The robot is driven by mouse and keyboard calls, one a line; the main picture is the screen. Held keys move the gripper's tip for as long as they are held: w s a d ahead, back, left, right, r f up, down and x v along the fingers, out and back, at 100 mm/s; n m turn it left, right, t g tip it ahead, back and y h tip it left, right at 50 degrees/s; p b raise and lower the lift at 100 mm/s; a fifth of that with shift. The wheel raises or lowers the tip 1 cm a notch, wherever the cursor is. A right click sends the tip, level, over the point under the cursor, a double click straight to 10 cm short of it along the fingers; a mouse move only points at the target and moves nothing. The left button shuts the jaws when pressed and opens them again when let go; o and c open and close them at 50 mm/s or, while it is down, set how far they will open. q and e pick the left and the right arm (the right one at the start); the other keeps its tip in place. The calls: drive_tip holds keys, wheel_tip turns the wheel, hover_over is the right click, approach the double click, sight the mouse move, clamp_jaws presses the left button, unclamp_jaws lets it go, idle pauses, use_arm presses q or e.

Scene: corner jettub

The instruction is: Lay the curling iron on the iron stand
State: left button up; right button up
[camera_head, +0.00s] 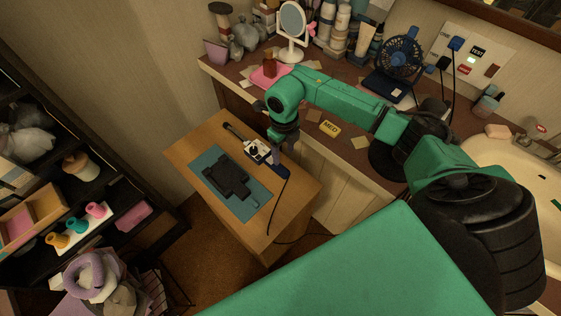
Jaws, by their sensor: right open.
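The curling iron (257,151) lies on the small wooden table, towards its far right side. Its dark barrel points to the upper left, its middle is pale, and its dark cord runs down over the table's front. The black iron stand (228,178) lies flat on a teal mat (247,208), left of and nearer than the iron. My right gripper (281,156) points down over the handle end of the iron. It is open; I cannot tell whether its fingers straddle or touch the handle. My left gripper is not in view.
The wooden table (205,136) stands against a crowded vanity counter with a mirror (292,19), a blue fan (400,55) and a sink (520,165). A dark shelf (110,170) with toiletries stands at the left. The teal mat around the stand is clear.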

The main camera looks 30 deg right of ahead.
sight(283, 169)
wheel_tip(283, 169, down, 9)
drive_tip(key=b, duration=0.6)
drive_tip(key=shift+a+f+b, duration=0.1)
drive_tip(key=shift+f+b, duration=0.1)
drive_tip(key=shift+b, duration=0.1)
